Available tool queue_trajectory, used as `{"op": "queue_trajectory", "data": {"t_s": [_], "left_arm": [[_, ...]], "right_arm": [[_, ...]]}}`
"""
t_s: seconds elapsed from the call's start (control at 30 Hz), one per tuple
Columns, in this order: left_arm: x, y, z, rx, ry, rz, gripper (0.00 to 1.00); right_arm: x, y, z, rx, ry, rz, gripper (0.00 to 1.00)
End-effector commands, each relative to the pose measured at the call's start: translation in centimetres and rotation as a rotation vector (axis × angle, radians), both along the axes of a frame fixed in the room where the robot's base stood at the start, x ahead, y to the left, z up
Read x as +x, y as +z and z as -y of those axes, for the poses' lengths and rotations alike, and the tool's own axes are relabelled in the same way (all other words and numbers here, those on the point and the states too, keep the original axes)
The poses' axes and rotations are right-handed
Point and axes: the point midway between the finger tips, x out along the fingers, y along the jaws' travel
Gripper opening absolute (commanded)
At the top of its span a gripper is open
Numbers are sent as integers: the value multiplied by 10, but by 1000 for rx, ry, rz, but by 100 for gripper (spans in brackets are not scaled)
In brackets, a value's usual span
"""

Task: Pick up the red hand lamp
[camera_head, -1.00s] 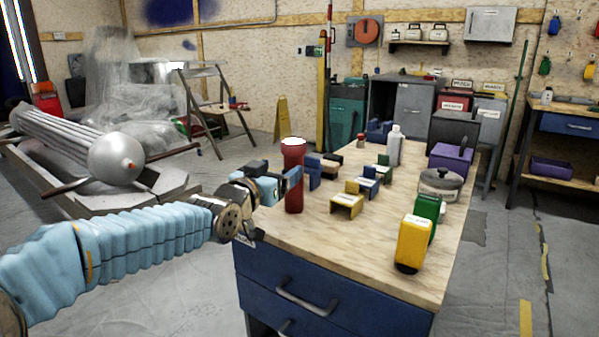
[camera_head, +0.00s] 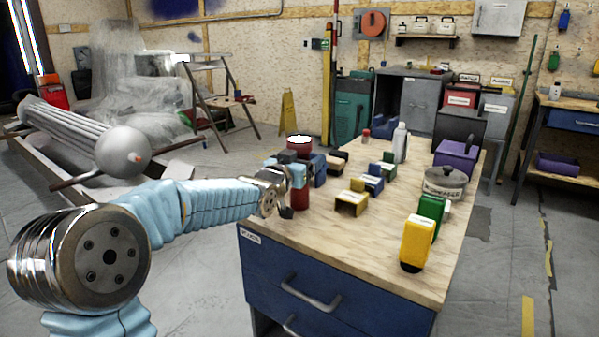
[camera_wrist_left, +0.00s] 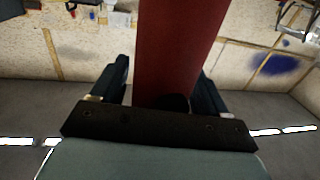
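The red hand lamp (camera_head: 300,199) stands upright at the near left part of the wooden bench top (camera_head: 350,240). In the left wrist view the red lamp body (camera_wrist_left: 175,50) lies between the two dark fingers of the left gripper (camera_wrist_left: 163,78). A narrow gap shows between the left finger and the lamp; the right finger is close to its other side. The fingers look open around the lamp. My right gripper is in neither view.
Blue blocks (camera_head: 319,170) stand close behind the lamp. A yellow block (camera_head: 351,203), a yellow lamp (camera_head: 416,240), a green one (camera_head: 432,212), a grey pot (camera_head: 444,184), a purple box (camera_head: 455,158) and a white bottle (camera_head: 400,143) also stand on the bench.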

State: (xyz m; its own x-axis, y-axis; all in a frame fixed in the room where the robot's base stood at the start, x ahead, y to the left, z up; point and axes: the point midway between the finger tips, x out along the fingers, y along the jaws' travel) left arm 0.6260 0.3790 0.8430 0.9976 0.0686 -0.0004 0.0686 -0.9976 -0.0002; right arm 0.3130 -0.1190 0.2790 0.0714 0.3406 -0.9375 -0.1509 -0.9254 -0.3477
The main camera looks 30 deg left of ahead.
Motion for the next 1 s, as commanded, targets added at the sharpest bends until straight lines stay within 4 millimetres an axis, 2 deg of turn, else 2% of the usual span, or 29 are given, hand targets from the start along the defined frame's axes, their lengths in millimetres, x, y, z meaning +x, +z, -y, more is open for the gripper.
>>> {"op": "queue_trajectory", "data": {"t_s": [0.03,0.33,0.67,0.87,1.0], "left_arm": [[0,0,0,0,0,0,66],[0,0,0,0,0,0,20],[0,5,0,0,-1,3,18],[0,32,1,1,-2,7,18],[-22,60,7,-2,-1,9,18]], "right_arm": [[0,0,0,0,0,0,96],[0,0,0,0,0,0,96],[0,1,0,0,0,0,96],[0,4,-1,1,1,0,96],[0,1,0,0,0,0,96]]}}
